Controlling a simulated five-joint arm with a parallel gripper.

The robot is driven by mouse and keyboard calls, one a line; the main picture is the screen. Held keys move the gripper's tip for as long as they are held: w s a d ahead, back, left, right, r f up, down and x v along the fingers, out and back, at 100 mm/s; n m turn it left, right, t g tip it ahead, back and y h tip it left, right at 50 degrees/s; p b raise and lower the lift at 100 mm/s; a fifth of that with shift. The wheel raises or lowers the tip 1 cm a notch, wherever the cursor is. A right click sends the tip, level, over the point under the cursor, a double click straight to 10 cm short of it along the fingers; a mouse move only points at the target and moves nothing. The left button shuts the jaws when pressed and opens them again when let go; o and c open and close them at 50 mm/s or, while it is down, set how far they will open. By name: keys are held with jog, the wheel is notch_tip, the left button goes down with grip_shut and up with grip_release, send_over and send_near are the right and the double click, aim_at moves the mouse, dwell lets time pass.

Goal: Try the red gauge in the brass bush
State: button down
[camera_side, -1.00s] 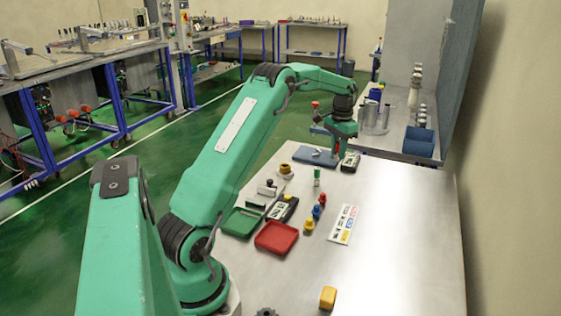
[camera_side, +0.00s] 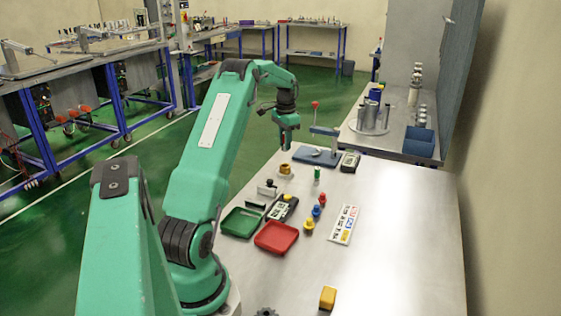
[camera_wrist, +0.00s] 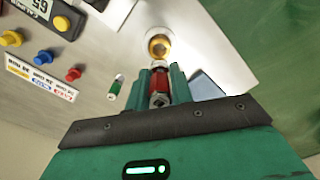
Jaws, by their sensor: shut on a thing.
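My gripper (camera_side: 287,147) is shut on the red gauge (camera_wrist: 160,82), which shows between the two green fingers in the wrist view (camera_wrist: 161,88). In the side view the gauge is too small to make out. The brass bush (camera_side: 285,169) stands on the bench, below and close to my gripper in the side view. In the wrist view the brass bush (camera_wrist: 158,46) is just beyond the fingertips, its round opening visible. The gauge appears apart from the bush, roughly in line with it.
A green gauge (camera_side: 317,174) stands right of the bush. The blue-based press (camera_side: 318,156) is behind it, with a meter (camera_side: 350,161) beside it. Green (camera_side: 241,222) and red (camera_side: 276,237) trays and coloured knobs (camera_side: 317,210) lie nearer. The bench's right side is clear.

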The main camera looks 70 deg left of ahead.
jog(key=shift+f, duration=0.25)
jog(key=shift+f, duration=2.5)
jog(key=shift+f, duration=0.4)
dwell(1.1)
jog(key=shift+r, duration=0.35)
dwell(0.8)
jog(key=shift+f, duration=0.35)
dwell(1.8)
jog(key=shift+r, duration=0.2)
